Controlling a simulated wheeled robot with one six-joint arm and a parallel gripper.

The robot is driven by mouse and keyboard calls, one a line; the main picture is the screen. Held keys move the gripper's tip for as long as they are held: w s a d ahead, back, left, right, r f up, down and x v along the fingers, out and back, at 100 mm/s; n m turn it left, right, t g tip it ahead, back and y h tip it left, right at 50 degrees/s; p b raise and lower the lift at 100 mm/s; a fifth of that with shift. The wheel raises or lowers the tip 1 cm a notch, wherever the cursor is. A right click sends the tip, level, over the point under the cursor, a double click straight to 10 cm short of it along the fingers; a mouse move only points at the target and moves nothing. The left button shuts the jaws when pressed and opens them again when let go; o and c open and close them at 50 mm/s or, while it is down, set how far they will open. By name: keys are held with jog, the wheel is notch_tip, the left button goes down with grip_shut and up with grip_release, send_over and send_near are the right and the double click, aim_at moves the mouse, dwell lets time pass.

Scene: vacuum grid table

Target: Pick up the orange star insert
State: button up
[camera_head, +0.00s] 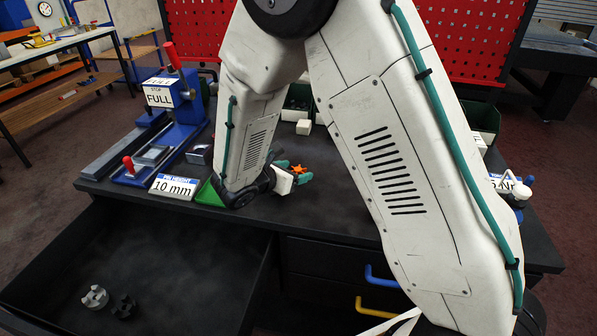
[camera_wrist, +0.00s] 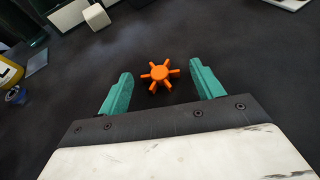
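The orange star insert (camera_wrist: 160,73) lies on the dark table top in the wrist view, a round hub with several short arms. My gripper (camera_wrist: 160,90) is open, with one green finger on each side of the star and a gap on both sides. The star sits near the level of the fingertips and nothing is held. In the head view the star (camera_head: 298,168) shows as a small orange shape beside my gripper (camera_head: 297,178), low over the table. My arm hides part of the table there.
A white block (camera_wrist: 96,17) lies beyond the star. An open drawer (camera_head: 180,262) holds a light and a dark part. Table around the star is clear.

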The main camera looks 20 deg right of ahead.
jog(key=c, duration=0.9)
jog(key=shift+r, duration=0.2)
